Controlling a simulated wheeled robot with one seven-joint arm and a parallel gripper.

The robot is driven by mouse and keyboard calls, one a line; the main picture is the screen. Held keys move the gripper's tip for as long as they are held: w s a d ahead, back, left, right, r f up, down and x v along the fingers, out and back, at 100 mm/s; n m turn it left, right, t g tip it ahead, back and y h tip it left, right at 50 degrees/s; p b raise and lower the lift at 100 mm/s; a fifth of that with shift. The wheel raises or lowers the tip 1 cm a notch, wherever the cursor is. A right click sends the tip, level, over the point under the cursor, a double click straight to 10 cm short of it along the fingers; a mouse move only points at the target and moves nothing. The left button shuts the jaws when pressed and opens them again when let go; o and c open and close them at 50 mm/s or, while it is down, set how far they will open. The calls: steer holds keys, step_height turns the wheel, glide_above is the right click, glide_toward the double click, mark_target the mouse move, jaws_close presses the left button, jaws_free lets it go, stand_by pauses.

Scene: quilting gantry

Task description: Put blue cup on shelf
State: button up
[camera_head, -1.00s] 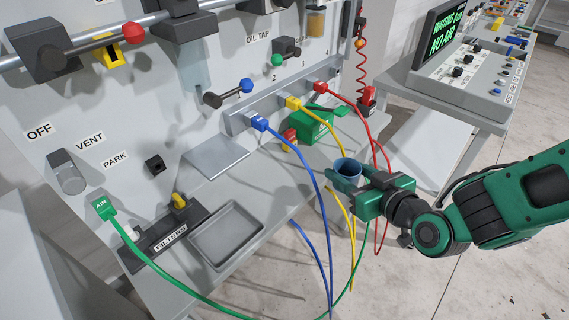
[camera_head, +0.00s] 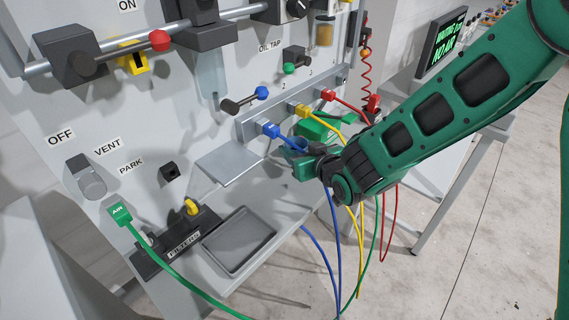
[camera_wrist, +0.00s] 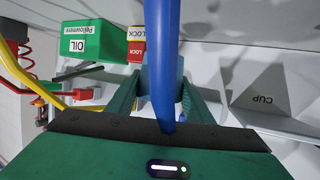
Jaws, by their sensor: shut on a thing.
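My gripper (camera_head: 297,160) is at the wall panel, just right of the small grey shelf (camera_head: 226,167). It is shut on the blue cup (camera_head: 294,144), which is mostly hidden by the gripper and a blue hose in the head view. In the wrist view the cup (camera_wrist: 178,84) shows as a dull blue-teal shape between the green fingers, partly covered by the blue hose. The shelf, marked CUP, appears at the right of the wrist view (camera_wrist: 262,102); its top looks empty.
The blue hose (camera_wrist: 163,60) runs right in front of the gripper. Yellow and red hoses (camera_head: 385,215) hang to the right. A grey tray (camera_head: 240,242) lies on the bench below.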

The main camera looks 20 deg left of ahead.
step_height(320, 180, down, 5)
steer(key=shift+d+r, duration=0.1)
steer(key=shift+w+f, duration=0.15)
steer(key=shift+f, duration=0.4)
steer(key=shift+a, duration=0.2)
steer(key=o, duration=1.1)
steer(key=shift+r, duration=0.1)
